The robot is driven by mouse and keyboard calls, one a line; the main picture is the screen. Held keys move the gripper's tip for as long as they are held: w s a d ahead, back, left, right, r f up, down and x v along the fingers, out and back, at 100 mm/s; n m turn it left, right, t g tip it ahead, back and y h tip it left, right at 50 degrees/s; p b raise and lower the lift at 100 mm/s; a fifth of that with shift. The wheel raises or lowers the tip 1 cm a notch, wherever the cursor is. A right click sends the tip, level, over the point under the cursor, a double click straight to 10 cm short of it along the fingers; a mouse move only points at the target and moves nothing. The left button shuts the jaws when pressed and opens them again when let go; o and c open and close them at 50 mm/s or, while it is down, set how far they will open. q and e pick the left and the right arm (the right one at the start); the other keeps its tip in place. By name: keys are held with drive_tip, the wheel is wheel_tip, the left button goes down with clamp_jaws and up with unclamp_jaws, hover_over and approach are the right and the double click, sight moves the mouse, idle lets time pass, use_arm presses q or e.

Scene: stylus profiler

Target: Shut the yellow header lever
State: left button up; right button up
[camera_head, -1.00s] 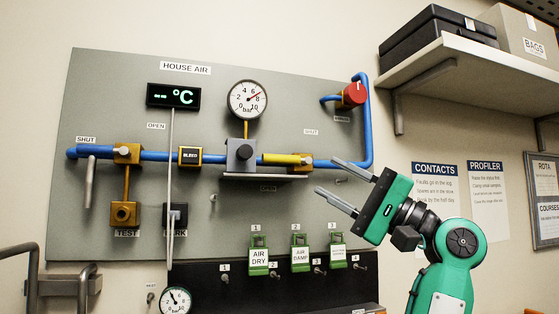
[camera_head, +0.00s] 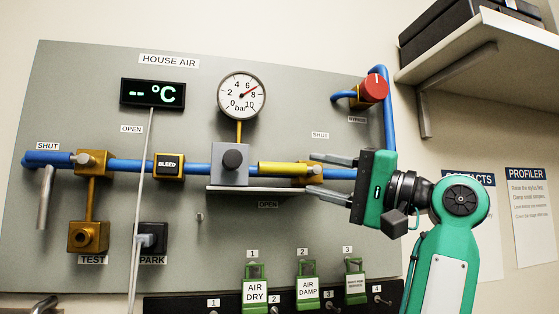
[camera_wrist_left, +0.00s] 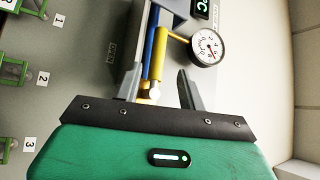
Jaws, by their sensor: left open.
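The yellow header lever (camera_head: 283,168) lies level along the blue pipe, left of its brass valve body (camera_head: 315,174). A SHUT label (camera_head: 320,135) is above it and an OPEN label (camera_head: 268,204) below. My left gripper (camera_head: 309,174) is open and empty, its fingers pointing left, one above and one below the valve body in the picture. In the left wrist view the yellow lever (camera_wrist_left: 160,50) shows between the fingertips of the gripper (camera_wrist_left: 157,78). Contact cannot be told. My right gripper is not in view.
The red bypass knob (camera_head: 374,88) is above right. Green tags, including AIR DAMP (camera_head: 307,289), hang below. A shelf (camera_head: 470,60) juts out at upper right.

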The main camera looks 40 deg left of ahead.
sight(292, 171)
use_arm(q)
drive_tip(key=x, duration=0.3)
drive_tip(key=p+x, duration=0.1)
drive_tip(key=shift+w+a, duration=0.25)
drive_tip(key=shift+w, duration=0.05)
drive_tip(key=p+x, duration=0.1)
drive_tip(key=x, duration=0.2)
drive_tip(key=shift+s+a+r, duration=0.15)
drive_tip(key=shift+a, duration=0.1)
drive_tip(key=shift+a+p, duration=0.25)
drive_tip(key=shift+p, duration=0.05)
drive_tip(key=shift+a, duration=0.2)
clamp_jaws()
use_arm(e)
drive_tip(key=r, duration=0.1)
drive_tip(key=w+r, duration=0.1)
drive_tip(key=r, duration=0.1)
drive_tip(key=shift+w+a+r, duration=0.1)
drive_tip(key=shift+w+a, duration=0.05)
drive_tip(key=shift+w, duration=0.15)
